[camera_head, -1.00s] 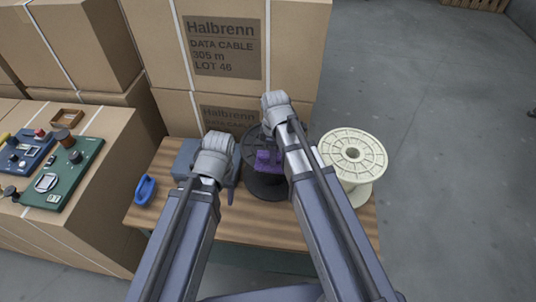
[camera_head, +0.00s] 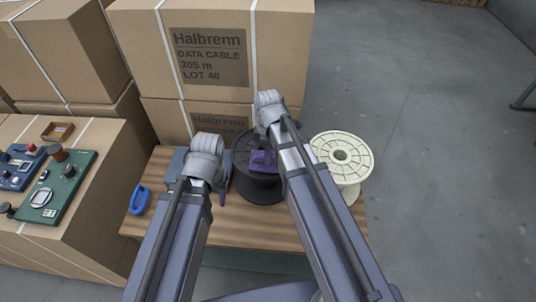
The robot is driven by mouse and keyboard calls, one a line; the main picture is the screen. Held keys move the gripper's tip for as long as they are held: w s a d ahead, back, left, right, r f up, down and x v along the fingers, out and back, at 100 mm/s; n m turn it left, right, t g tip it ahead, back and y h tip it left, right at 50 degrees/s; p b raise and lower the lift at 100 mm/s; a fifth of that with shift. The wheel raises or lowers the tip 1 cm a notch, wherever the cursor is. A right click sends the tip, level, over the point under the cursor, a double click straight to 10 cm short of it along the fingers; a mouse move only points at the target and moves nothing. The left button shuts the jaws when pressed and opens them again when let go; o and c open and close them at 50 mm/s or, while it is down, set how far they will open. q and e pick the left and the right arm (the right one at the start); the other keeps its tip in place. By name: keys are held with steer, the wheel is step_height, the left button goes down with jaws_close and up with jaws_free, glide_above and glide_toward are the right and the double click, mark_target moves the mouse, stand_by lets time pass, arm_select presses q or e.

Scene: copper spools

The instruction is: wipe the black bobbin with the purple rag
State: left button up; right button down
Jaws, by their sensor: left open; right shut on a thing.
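The black bobbin (camera_head: 259,190) stands upright on the wooden table, partly covered by my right arm. The purple rag (camera_head: 262,160) lies against its upper face. My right gripper (camera_head: 264,150) reaches down over the bobbin and is shut on the rag; its fingertips are mostly hidden behind the wrist and arm. My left gripper (camera_head: 221,196) is open, pointing down left of the bobbin, with its fingers largely hidden by its own wrist.
A cream spool (camera_head: 342,160) stands close to the right of the bobbin. A blue-grey block (camera_head: 177,161) and a blue handled item (camera_head: 140,198) are on the left. Stacked cartons (camera_head: 215,55) rise behind. Control panels (camera_head: 62,185) lie on a carton at left.

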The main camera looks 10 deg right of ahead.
steer(key=shift+r+p, duration=0.75)
steer(key=shift+r, duration=0.35)
step_height(320, 180, up, 3)
steer(key=p, duration=0.3)
